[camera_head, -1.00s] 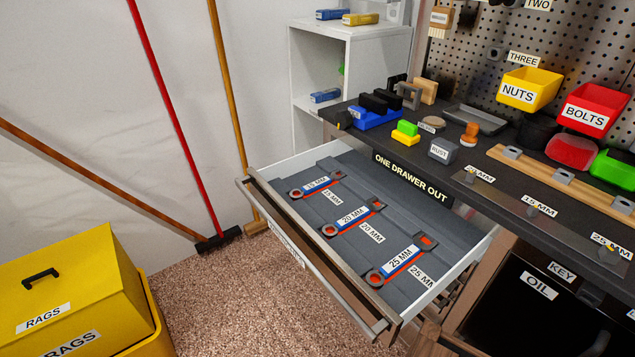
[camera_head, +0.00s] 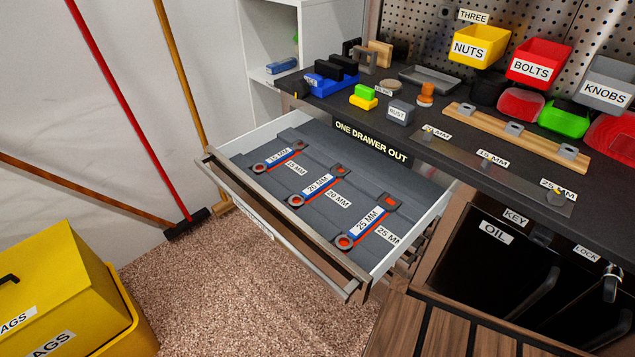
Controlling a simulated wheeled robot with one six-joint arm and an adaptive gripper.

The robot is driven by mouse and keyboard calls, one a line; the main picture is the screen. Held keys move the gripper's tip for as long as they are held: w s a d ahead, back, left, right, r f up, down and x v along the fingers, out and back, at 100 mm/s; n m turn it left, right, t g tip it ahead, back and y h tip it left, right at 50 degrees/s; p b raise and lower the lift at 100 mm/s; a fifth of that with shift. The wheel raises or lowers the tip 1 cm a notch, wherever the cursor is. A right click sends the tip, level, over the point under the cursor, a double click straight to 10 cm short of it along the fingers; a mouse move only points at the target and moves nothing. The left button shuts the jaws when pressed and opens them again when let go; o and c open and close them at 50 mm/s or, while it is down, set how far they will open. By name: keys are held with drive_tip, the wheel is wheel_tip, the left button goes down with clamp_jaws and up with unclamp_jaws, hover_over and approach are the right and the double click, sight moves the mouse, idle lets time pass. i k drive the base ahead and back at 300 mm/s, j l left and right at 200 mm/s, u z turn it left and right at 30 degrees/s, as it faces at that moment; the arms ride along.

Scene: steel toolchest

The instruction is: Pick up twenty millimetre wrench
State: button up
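The twenty millimetre wrench (camera_head: 318,187) lies in the open drawer (camera_head: 268,213), in the middle of three wrenches. It has a blue body with a white "20 MM" label, a ring end toward the drawer front and red edging below. It rests in a grey liner beside a printed "20 MM" label. The smaller wrench (camera_head: 278,157) lies to its upper left and the 25 MM wrench (camera_head: 367,222) to its lower right. My gripper is not in view.
The dark worktop (camera_head: 470,160) above the drawer holds small blocks, a blue tray and a wooden rail (camera_head: 515,135). A yellow rags bin (camera_head: 60,290) stands at lower left. Brooms lean on the wall. Carpet (camera_head: 240,290) before the drawer is clear.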

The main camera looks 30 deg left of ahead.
sight(323, 184)
drive_tip(key=l+u, duration=0.2)
drive_tip(key=u, duration=0.2)
drive_tip(key=j+u, duration=0.2)
drive_tip(key=u, duration=0.75)
